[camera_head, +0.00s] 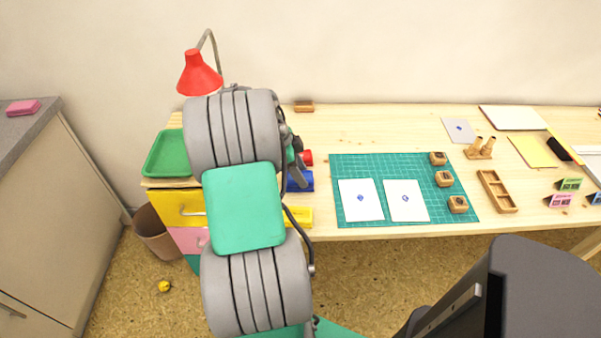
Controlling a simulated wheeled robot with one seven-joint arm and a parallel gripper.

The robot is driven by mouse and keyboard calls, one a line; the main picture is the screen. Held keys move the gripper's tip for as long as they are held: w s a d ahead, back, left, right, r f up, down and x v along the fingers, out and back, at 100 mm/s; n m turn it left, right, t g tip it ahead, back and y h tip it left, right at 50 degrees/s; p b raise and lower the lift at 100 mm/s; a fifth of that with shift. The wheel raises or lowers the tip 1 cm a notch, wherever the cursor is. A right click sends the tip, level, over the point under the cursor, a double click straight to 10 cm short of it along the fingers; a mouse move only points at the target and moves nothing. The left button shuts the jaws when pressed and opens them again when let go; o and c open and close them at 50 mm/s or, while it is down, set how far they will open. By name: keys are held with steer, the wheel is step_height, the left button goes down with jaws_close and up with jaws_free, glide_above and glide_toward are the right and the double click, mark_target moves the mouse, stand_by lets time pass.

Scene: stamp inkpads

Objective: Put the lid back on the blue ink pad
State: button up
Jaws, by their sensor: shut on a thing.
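A blue block (301,182) shows at the left part of the table, just right of my arm. It looks like the blue ink pad, but my arm hides its left part, and I cannot tell pad from lid. My gripper (297,172) is mostly hidden behind my arm; a small grey and dark part of it shows right at the blue block. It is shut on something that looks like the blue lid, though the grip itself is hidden. I cannot tell whether the lid touches the pad.
A red item (308,158) lies behind the blue block and a yellow one (299,217) in front. A green cutting mat (400,167) with two white cards and several wooden stamps lies to the right. A green tray (164,153) and red lamp (199,75) stand left.

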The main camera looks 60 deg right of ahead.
steer(key=shift+f+b, duration=0.55)
steer(key=shift+b, duration=0.3)
stand_by(1.1)
steer(key=o, duration=1.4)
steer(key=shift+o, duration=0.5)
steer(key=shift+o, duration=1.4)
steer(key=shift+r+p, duration=2.45)
steer(key=shift+r, duration=1.1)
